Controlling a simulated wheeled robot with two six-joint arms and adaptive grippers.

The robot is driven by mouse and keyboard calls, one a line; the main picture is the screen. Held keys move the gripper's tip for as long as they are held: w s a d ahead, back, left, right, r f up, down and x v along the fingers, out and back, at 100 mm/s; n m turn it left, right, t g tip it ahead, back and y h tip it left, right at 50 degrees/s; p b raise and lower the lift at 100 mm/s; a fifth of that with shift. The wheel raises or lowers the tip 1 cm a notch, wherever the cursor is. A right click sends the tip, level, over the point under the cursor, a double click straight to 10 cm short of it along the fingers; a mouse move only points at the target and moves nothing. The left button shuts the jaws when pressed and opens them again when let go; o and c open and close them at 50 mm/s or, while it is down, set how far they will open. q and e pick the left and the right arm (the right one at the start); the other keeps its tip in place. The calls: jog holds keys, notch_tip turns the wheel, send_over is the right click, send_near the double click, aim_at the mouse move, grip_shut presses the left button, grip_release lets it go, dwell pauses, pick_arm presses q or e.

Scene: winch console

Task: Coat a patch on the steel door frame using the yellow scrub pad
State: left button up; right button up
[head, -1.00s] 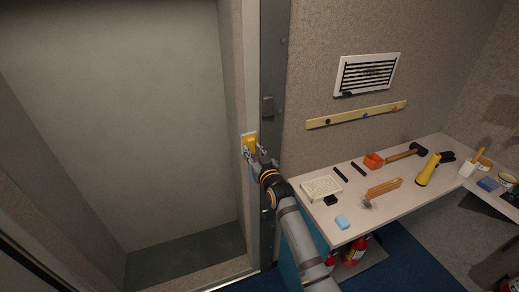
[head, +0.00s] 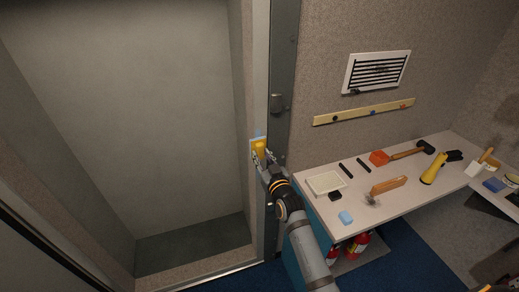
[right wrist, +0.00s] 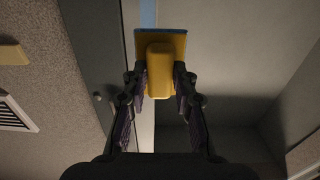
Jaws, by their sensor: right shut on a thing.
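The yellow scrub pad (head: 260,149) is held by my right gripper (head: 266,160) at the light strip of the steel door frame (head: 259,95). In the right wrist view, the scrub pad (right wrist: 160,72) shows its yellow grip between the two fingers of the gripper (right wrist: 160,84), with a wider flat base beyond it. A blue patch (head: 260,134) shows on the frame just above the pad, and a blue strip (right wrist: 149,12) shows beyond the pad's base in the wrist view. Whether the pad touches the frame is hard to tell. My left gripper is out of view.
A bench (head: 405,205) on the right holds a white tray (head: 326,183), an orange box (head: 379,157), a hammer (head: 412,150), a brush (head: 388,186) and a yellow flashlight (head: 433,169). Fire extinguishers (head: 350,245) stand beneath. The door recess (head: 150,110) on the left is empty.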

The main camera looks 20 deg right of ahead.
aim_at(261, 154)
jog(key=shift+s, duration=0.15)
jog(key=shift+s+p, duration=0.35)
jog(key=shift+s, duration=0.7)
jog(key=shift+s+d, duration=0.1)
jog(key=shift+s, duration=0.45)
jog(key=shift+w, duration=0.15)
